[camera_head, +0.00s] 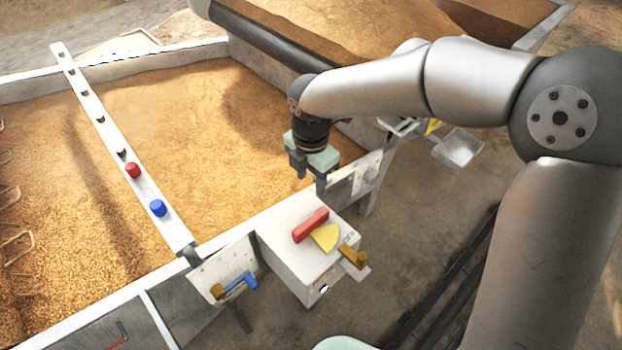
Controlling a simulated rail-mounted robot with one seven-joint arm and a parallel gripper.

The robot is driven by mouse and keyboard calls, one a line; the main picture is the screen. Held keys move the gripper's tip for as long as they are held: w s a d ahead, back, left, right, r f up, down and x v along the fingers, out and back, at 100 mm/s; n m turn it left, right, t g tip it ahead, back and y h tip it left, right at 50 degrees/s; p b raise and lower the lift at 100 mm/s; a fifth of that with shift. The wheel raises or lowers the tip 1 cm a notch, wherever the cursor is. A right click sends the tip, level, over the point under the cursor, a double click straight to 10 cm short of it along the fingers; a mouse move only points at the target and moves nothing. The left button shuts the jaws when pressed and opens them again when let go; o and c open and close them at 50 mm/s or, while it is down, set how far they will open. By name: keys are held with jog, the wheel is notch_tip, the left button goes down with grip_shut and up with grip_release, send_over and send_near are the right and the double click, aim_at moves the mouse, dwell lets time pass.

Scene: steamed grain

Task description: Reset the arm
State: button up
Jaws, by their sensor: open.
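My gripper (310,180) hangs at the end of my arm, pointing down, above the near right edge of the grain bed. Its two dark fingers are apart, and I see nothing between them. It is a little behind and above a white box (290,232) that bears a red handle (311,225) and a yellow piece (325,238) on top. My arm reaches in from the right, bent at the elbow.
A grain bed (180,110) fills the left. A white rail (104,130) with a red knob (132,170) and a blue knob (157,208) crosses it. Bare floor (420,235) lies right.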

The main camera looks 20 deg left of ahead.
dwell(0.4)
jog(key=s+d+r+m+h+p, duration=0.1)
jog(key=d+r+m, duration=0.2)
jog(key=d+m, duration=0.65)
jog(key=s+d+r+m+h+p, duration=0.1)
jog(key=d+r+m, duration=0.2)
jog(key=d+m, duration=0.7)
jog(key=s+d+r+m+y+p, duration=0.1)
jog(key=s+d+m+y, duration=0.1)
jog(key=s+d+m, duration=0.8)
jog(key=d+m, duration=0.1)
jog(key=d, duration=0.3)
jog(key=shift+d+r+m, duration=0.15)
jog(key=shift+r+m, duration=0.2)
jog(key=shift+r, duration=0.05)
